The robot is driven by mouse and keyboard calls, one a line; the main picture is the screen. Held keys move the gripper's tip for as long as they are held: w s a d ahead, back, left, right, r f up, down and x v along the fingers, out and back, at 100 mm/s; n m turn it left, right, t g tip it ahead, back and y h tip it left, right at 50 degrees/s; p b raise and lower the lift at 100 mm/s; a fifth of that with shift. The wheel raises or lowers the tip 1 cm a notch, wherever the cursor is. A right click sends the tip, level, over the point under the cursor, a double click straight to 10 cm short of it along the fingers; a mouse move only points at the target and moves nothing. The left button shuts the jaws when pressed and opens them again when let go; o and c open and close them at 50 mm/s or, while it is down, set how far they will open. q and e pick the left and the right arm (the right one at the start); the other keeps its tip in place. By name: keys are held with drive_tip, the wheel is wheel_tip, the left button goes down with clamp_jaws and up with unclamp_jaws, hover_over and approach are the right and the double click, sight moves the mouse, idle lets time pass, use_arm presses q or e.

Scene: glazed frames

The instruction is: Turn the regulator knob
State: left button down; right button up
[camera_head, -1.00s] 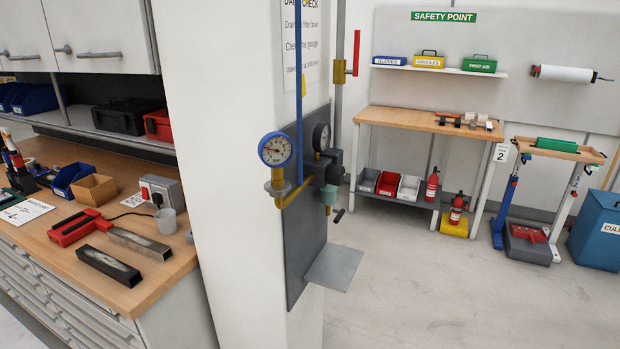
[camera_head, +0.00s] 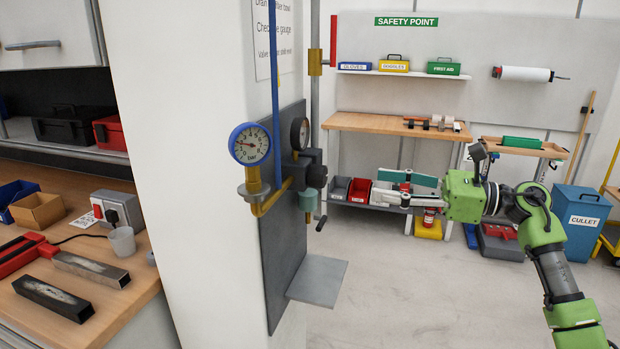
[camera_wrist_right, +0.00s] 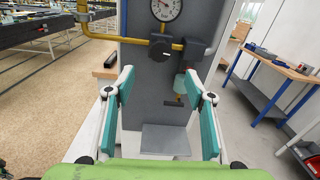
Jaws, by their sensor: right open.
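A regulator with a dark body (camera_head: 312,165) hangs on a grey panel on the white pillar, fed by a yellow pipe. A dark round knob (camera_wrist_right: 160,51) shows below a small gauge (camera_wrist_right: 166,9) in the right wrist view. A teal bowl (camera_head: 311,200) hangs under the body. My right gripper (camera_head: 379,187) is open and empty, to the right of the regulator and clear of it, pointing left. In the right wrist view the open fingers (camera_wrist_right: 159,84) frame the grey panel, with the knob beyond and above the tips. My left gripper is not seen.
A grey shelf plate (camera_head: 317,280) sticks out below the regulator. A large blue-rimmed gauge (camera_head: 250,145) stands on the yellow pipe to its left. A workbench (camera_head: 140,292) with tools is at the left. The floor right of the pillar is open.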

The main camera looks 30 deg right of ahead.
sight(325, 177)
drive_tip(key=p+x, duration=0.5)
drive_tip(key=x, duration=0.7)
drive_tip(key=shift+w, duration=0.15)
drive_tip(key=shift+w+a, duration=0.25)
drive_tip(key=shift+w, duration=0.05)
drive_tip(key=c, duration=1.1)
